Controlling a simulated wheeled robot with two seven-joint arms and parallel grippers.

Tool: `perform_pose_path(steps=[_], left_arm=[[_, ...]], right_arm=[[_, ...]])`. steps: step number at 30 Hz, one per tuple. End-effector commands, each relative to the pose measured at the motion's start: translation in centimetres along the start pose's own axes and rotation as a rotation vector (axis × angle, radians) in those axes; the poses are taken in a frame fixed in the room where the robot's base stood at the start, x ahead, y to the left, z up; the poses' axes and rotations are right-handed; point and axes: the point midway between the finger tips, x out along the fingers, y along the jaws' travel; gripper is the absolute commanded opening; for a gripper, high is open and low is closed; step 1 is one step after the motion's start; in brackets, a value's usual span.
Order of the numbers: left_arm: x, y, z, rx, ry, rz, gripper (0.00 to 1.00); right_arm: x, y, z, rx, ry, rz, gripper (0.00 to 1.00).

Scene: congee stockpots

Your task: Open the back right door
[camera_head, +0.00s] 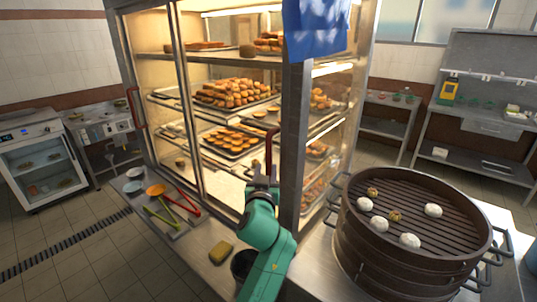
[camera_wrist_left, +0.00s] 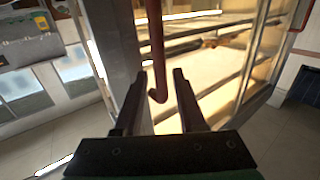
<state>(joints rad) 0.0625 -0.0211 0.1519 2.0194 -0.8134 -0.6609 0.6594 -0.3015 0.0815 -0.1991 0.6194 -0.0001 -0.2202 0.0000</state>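A tall lit glass display cabinet (camera_head: 295,150) with metal frames fills the middle of the head view. A red vertical handle (camera_head: 268,148) is on its right-hand door, beside the corner post. Another red handle (camera_head: 134,106) is on the left-hand door. My left gripper (camera_head: 262,170) is at the lower part of the right handle. In the left wrist view its fingers (camera_wrist_left: 157,74) are apart, with the red handle (camera_wrist_left: 156,50) between them and a visible gap on each side. The handle's lower end bends inside the gap. My right gripper is not in view.
Trays of buns and pastries (camera_head: 238,93) fill the cabinet shelves. A dark round steamer (camera_head: 400,262) with buns stands right of my arm. Tongs (camera_head: 182,200), small bowls and a yellow sponge (camera_head: 221,252) lie on the counter ledge. A blue cloth (camera_head: 316,28) hangs at the top.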

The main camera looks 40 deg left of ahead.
Motion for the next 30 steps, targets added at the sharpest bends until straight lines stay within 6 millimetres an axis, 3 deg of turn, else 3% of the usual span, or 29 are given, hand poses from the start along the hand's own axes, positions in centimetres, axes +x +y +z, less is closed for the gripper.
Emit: perform_pose_path(steps=[3, 9, 18, 19, 22, 30], left_arm=[[3.3, 0.0, -0.4, 0.002, 0.0, 0.0, 0.4], [6.9, 0.1, -0.1, 0.0, -0.001, 0.002, 0.4], [7.5, 0.0, 0.1, -0.001, -0.001, 0.002, 0.4], [7.5, 0.1, 0.1, -0.001, -0.001, 0.002, 0.36], [7.5, 0.1, 0.1, -0.001, -0.001, 0.002, 0.0], [7.5, 0.1, 0.1, -0.001, -0.002, 0.002, 0.0]], right_arm=[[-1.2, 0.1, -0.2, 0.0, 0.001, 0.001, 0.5], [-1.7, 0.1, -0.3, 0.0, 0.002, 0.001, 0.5], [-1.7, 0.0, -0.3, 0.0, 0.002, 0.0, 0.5], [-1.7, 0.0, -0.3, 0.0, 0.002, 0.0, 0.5], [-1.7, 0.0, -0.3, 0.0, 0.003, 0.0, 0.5], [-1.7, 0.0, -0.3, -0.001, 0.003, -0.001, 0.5]])
